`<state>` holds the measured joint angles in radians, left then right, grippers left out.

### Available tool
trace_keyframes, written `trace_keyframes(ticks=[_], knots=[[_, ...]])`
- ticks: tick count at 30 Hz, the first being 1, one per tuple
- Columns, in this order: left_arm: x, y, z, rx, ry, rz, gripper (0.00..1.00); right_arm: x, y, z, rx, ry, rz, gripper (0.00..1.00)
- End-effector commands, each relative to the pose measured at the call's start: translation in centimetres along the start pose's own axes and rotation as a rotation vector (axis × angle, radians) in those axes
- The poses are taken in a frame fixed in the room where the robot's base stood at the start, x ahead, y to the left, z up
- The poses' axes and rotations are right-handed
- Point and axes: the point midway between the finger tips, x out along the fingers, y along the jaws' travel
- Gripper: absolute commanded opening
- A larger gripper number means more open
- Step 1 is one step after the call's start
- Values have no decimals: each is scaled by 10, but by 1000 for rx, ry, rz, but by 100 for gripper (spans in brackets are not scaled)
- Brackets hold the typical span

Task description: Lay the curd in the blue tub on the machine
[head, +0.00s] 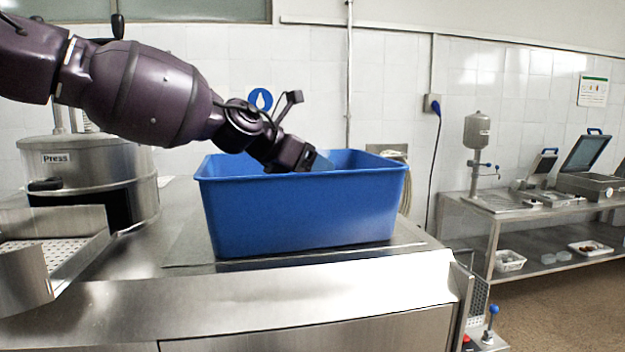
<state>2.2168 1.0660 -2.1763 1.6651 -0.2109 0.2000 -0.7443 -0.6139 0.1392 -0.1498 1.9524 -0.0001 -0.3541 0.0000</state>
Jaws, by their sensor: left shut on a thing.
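The blue tub (305,222) stands upright on the steel machine top (190,285) in the middle of the head view. My left gripper (312,163) reaches in from the left over the tub's rim and points down into it. Its fingers are largely hidden at the tub's opening. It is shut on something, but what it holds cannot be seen. No curd is visible, since the tub's front wall hides its inside. My right gripper is not in view.
A round steel vessel marked Press (90,180) stands at the left, with a steel tray with a perforated bottom (60,250) in front of it. A steel side table (540,203) with equipment stands at the right. The machine's front edge is clear.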

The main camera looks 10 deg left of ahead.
Motion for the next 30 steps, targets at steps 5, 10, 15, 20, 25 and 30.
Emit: trace_keyframes(ticks=[5,10,15,20,25,30], knots=[[12,0,-21,-3,1,-1,36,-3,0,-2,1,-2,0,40],[14,0,-25,0,-1,0,36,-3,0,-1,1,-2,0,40],[14,0,-25,0,-1,0,36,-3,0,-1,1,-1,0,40],[16,0,-29,1,-1,1,36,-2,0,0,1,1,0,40],[18,0,-32,1,-1,1,36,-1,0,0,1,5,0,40],[19,0,-35,0,-1,0,36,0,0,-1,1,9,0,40]])
